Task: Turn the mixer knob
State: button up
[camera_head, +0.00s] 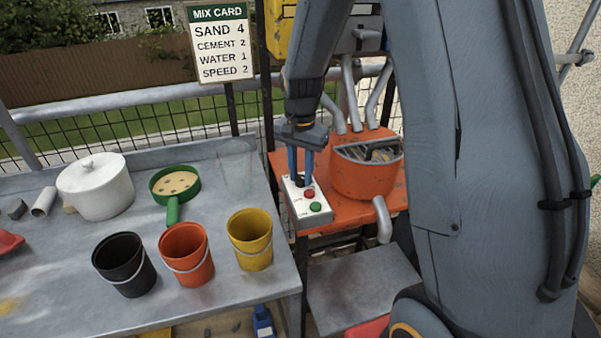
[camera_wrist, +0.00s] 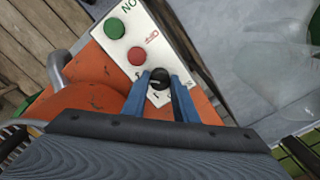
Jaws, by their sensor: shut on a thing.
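The mixer knob (camera_wrist: 159,79) is a black round knob on the white control box, seen in the wrist view between the two blue fingers. My gripper (camera_wrist: 160,90) points down over the box and is shut on the knob. In the head view my gripper (camera_head: 300,182) reaches the box's far end, and its fingers hide most of the knob. The white control box (camera_head: 297,211) also carries a red button (camera_head: 309,194) and a green button (camera_head: 315,207). The orange mixer (camera_head: 364,175) stands just right of the box. The knob's setting marks are partly covered and cannot be read.
A mix card (camera_head: 220,45) reads sand 4, cement 2, water 1, speed 2. A grey bench (camera_head: 220,290) at left holds a black bucket (camera_head: 124,266), an orange bucket (camera_head: 186,255), a yellow bucket (camera_head: 250,240), a white pot (camera_head: 97,188) and a green sieve (camera_head: 174,186).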

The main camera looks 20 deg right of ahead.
aim_at(301, 177)
jog(key=n+p, duration=0.2)
jog(key=n, duration=0.2)
jog(key=shift+r+n, duration=0.1)
jog(key=shift+n, duration=0.2)
jog(key=shift+n+p, duration=0.65)
jog(key=shift+n, duration=1.45)
jog(key=shift+w, duration=0.1)
jog(key=o, duration=1.1)
jog(key=shift+c, duration=0.2)
jog(key=shift+r+b, duration=0.75)
jog(key=shift+r, duration=3.1)
